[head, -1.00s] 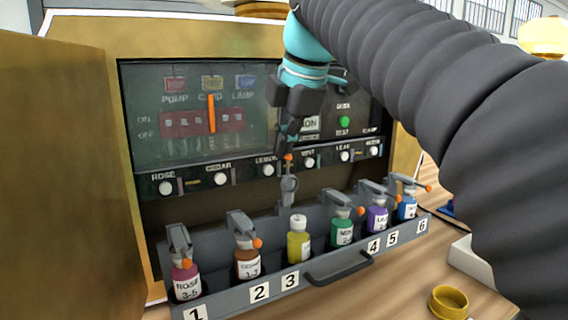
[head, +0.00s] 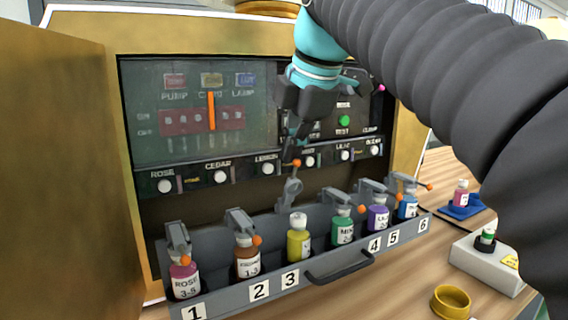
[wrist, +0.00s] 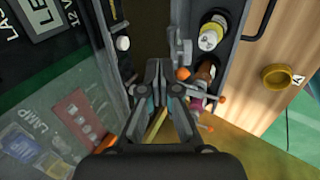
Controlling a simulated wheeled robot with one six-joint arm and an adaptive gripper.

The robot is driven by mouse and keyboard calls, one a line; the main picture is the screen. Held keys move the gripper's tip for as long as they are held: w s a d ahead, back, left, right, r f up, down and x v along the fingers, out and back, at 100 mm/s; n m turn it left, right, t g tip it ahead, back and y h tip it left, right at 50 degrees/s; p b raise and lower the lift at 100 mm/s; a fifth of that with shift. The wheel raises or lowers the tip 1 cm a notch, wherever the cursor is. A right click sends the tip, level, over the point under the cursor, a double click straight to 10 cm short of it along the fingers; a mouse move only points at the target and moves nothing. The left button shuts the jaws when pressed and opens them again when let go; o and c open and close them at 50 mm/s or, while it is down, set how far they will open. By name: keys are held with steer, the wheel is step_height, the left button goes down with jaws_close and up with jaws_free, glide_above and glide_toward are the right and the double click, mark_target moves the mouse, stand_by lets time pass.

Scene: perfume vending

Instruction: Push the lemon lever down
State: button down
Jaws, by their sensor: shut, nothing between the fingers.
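The lemon lever (head: 290,190) stands raised behind the yellow lemon bottle (head: 299,243) in slot 3. It leans a little to the right, with its orange tip up. My gripper (head: 289,158) is shut and empty, pointing down, with its fingertips right beside the orange tip; I cannot tell whether they touch. In the wrist view my gripper (wrist: 158,68) is shut, the grey lever (wrist: 180,50) with its orange tip is just right of the fingers, and the yellow-labelled lemon bottle (wrist: 210,36) is further right.
The other levers, such as cedar's (head: 240,222) and mint's (head: 345,198), lie over their bottles on both sides. A panel with white knobs (head: 268,169) is behind my fingers. The tray handle (head: 338,270) juts forward. A yellow ring (head: 450,301) lies on the table.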

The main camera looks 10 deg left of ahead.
steer(key=shift+s+d+f, duration=0.15)
steer(key=shift+s, duration=0.05)
stand_by(0.3)
steer(key=shift+s+d+f+b, duration=0.3)
steer(key=shift+s+d+b, duration=0.1)
steer(key=shift+s+b, duration=0.1)
steer(key=shift+s+d+f+b, duration=0.4)
steer(key=shift+s+f+b, duration=0.1)
steer(key=shift+b, duration=0.05)
stand_by(0.5)
steer(key=p+v, duration=0.6)
steer(key=v, duration=0.4)
steer(key=shift+w+a+r, duration=0.2)
steer(key=shift+r, duration=0.35)
